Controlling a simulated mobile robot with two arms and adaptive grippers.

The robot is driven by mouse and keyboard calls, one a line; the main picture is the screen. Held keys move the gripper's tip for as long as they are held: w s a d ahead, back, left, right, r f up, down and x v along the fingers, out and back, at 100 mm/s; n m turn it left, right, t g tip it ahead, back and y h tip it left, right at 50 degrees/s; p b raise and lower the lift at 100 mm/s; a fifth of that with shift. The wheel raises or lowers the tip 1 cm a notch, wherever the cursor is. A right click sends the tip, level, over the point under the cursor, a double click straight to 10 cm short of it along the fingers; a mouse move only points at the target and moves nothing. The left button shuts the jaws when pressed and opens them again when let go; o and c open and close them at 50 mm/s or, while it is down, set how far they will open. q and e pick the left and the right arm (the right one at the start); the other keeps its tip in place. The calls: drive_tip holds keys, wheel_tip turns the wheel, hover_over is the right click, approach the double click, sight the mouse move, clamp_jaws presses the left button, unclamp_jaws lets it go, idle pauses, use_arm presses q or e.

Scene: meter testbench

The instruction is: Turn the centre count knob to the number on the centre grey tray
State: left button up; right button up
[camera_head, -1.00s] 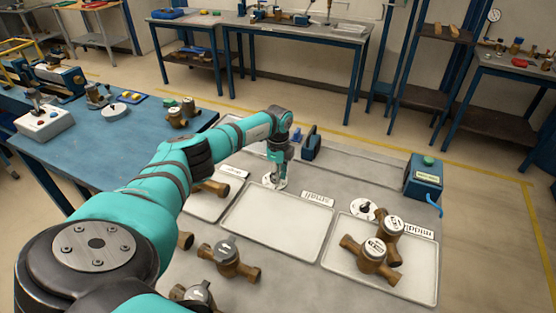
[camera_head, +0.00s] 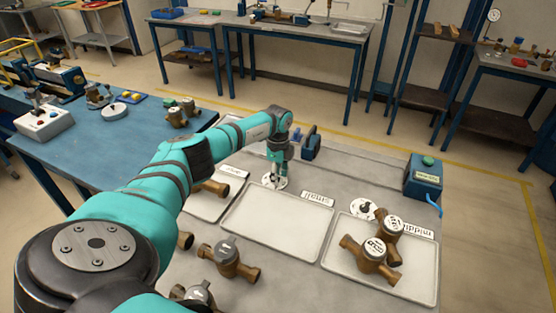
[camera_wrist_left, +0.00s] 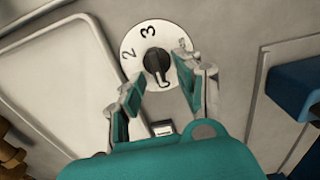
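The centre count knob (camera_wrist_left: 156,66) is black on a white round dial (camera_wrist_left: 131,50) in the left wrist view. The numbers 2 and 3 show; other marks are partly hidden. A pale mark on the knob points toward the bottom of that view. My left gripper (camera_wrist_left: 160,72) is open, with one finger on each side of the knob; I cannot tell whether they touch it. In the head view, my left gripper (camera_head: 276,178) is down over the dial. The centre grey tray (camera_head: 280,226) looks empty and has a "small" label (camera_head: 317,199) at its far edge. My right gripper is not in view.
The right tray (camera_head: 405,285) holds two brass meters (camera_head: 372,256), with another dial (camera_head: 362,209) behind it. A blue box with a green button (camera_head: 425,177) stands at the far right corner. More brass meters (camera_head: 229,257) lie in front at left.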

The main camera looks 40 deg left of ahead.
use_arm(q)
wheel_tip(320, 180, up, 12)
idle(0.4)
idle(0.5)
